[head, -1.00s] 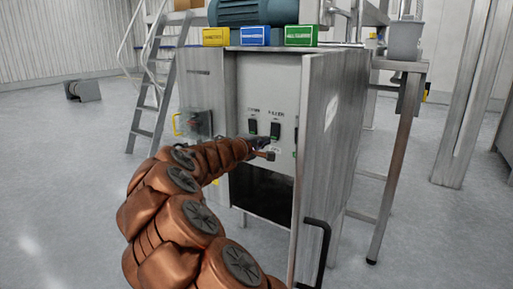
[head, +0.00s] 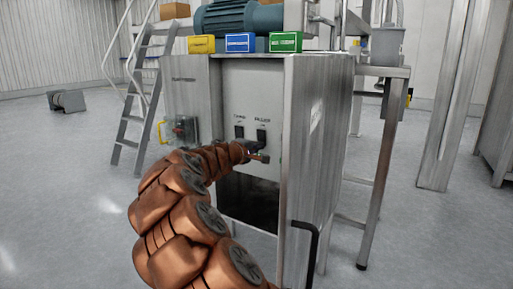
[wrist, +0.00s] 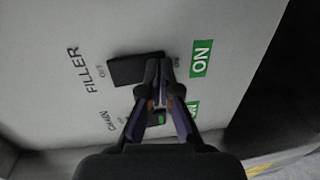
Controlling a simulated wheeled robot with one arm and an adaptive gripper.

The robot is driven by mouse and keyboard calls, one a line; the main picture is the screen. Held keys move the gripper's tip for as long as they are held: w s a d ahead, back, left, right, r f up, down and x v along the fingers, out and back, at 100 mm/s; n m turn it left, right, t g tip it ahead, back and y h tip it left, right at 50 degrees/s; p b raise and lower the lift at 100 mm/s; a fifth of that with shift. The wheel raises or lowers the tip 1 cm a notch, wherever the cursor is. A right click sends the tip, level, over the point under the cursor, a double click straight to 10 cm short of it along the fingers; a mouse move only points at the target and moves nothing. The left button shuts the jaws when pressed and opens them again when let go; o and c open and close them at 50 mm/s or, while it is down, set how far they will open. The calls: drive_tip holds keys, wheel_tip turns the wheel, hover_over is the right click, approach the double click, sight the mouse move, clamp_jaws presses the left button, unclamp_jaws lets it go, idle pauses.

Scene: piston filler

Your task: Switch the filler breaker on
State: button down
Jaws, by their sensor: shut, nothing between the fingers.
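The filler breaker (head: 262,135) is a black rocker switch on the grey panel of the steel cabinet, under the label FILLER. In the wrist view the filler breaker (wrist: 135,69) lies between an OFF mark at its left and an ON mark at its right. No green shows on its visible part. My gripper (head: 253,150) is shut and empty just below it. In the wrist view my gripper (wrist: 161,68) has its fingertips over the breaker's ON end and hides part of it. I cannot tell whether they touch it.
The chain breaker (head: 239,131) sits left of the filler breaker; it also shows in the wrist view (wrist: 156,117), partly behind my fingers, with some green. A green ON label (wrist: 200,59) is beside the filler breaker. A dark opening (head: 248,200) lies below.

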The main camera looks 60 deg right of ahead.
drive_tip(key=a+f+p, duration=0.1)
drive_tip(key=a, duration=1.3)
drive_tip(key=shift+s+f, duration=0.3)
drive_tip(key=s+a+r+m+g+y+p, duration=0.2)
drive_tip(key=s+a+r+m+y+p, duration=0.2)
drive_tip(key=s+a+r+p, duration=0.95)
drive_tip(key=s+a+r+n+y+p, duration=0.1)
drive_tip(key=s+a+y+p, duration=0.3)
drive_tip(key=a+p, duration=0.4)
drive_tip(key=s+a+r+n+y+p, duration=0.1)
drive_tip(key=s+a+r+y+p, duration=0.3)
drive_tip(key=a+p, duration=0.5)
drive_tip(key=s+a+r+n+y+p, duration=0.1)
drive_tip(key=s+a+r+y+p, duration=0.2)
drive_tip(key=a+p, duration=0.6)
drive_tip(key=s+a+y, duration=0.1)
drive_tip(key=a, duration=0.3)
drive_tip(key=shift+r+n+y, duration=0.25)
drive_tip(key=shift+n+y, duration=0.05)
